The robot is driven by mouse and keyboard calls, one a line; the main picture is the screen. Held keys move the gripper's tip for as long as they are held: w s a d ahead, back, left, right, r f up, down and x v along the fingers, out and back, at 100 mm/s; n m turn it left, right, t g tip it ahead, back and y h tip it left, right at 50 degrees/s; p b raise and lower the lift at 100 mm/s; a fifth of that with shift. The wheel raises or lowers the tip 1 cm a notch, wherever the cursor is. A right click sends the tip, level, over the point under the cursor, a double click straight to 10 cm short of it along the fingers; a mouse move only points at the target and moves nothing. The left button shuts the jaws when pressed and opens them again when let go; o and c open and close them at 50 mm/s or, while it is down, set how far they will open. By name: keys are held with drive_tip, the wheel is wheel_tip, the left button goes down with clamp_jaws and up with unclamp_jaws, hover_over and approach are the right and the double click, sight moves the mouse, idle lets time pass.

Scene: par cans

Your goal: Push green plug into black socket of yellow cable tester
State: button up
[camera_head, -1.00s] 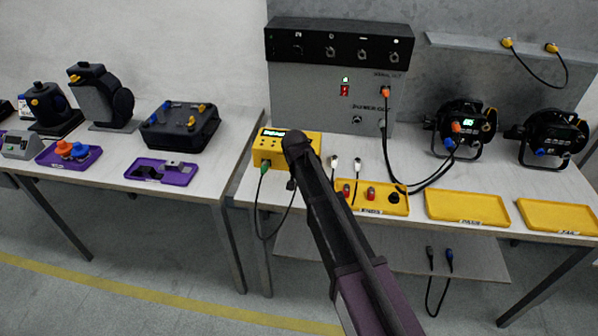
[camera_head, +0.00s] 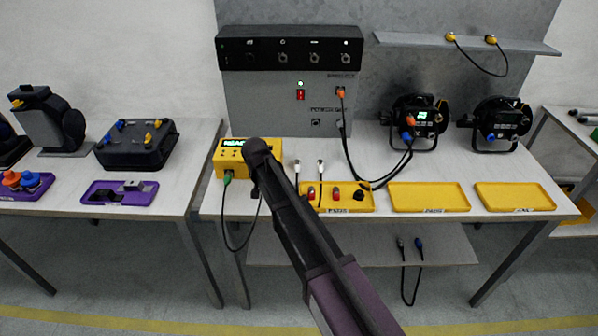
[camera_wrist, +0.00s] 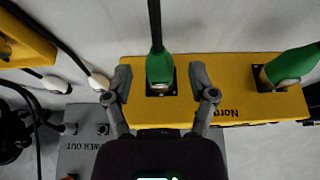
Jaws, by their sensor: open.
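The yellow cable tester (camera_head: 234,143) stands at the left end of the right bench, and its display is lit green. In the wrist view the tester (camera_wrist: 222,65) has two black sockets with a green plug at each. One green plug (camera_wrist: 160,68) is at the middle black socket (camera_wrist: 160,91), its cable running up the picture. The other green plug (camera_wrist: 290,66) is at the right socket. My gripper (camera_wrist: 160,82) is open, with one finger on each side of the middle plug, apart from it. Plug depth cannot be told. In the head view my gripper (camera_head: 257,150) hides part of the tester.
A grey power box (camera_head: 290,105) stands behind. A yellow tray (camera_head: 345,207) with connectors lies right of the tester, with two empty yellow trays (camera_head: 428,188) (camera_head: 513,187) beyond. White-tipped cables (camera_head: 320,168) lie close to my arm. A green-plug cable (camera_head: 224,230) hangs off the front edge.

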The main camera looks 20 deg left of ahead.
drive_tip(key=shift+s, duration=0.1)
drive_tip(key=shift+s+d, duration=0.2)
drive_tip(key=shift+s, duration=0.3)
drive_tip(key=shift+s+d, duration=0.15)
drive_tip(key=shift+s, duration=0.35)
drive_tip(key=s, duration=0.1)
drive_tip(key=s+d, duration=0.1)
drive_tip(key=s, duration=0.3)
drive_tip(key=shift+d, duration=0.25)
drive_tip(key=w+d, duration=0.6)
drive_tip(key=d, duration=0.1)
drive_tip(key=w+d, duration=0.6)
drive_tip(key=d, duration=0.1)
drive_tip(key=w+d+r+p, duration=0.1)
drive_tip(key=w+d, duration=0.5)
drive_tip(key=d, duration=0.1)
drive_tip(key=shift+d, duration=0.1)
